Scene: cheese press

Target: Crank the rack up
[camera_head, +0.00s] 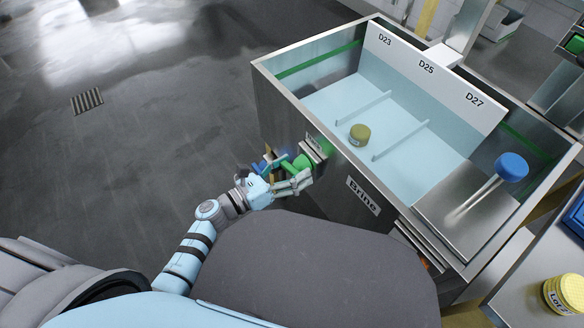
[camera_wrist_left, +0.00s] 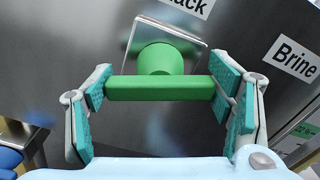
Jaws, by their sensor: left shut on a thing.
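The green crank handle (camera_head: 302,161) sticks out of a metal plate on the front wall of the brine tank (camera_head: 270,112). In the left wrist view the handle (camera_wrist_left: 160,88) is a T shape, its crossbar lying level. My left gripper (camera_head: 286,179) is shut on the crossbar, with a teal pad at each end. A partly cut label ending in "ack" (camera_wrist_left: 188,5) is above the plate. An olive-yellow round piece (camera_head: 359,134) sits in the pale blue tank between two thin dividers. I cannot make out the rack itself. My right gripper is not in view.
A white board marked D23, D25 and D27 (camera_head: 428,75) stands along the tank's back. A blue knob (camera_head: 512,166) on a rod is at the tank's right. A yellow piece marked Lot2 (camera_head: 563,295) stands at lower right. The floor at left is open.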

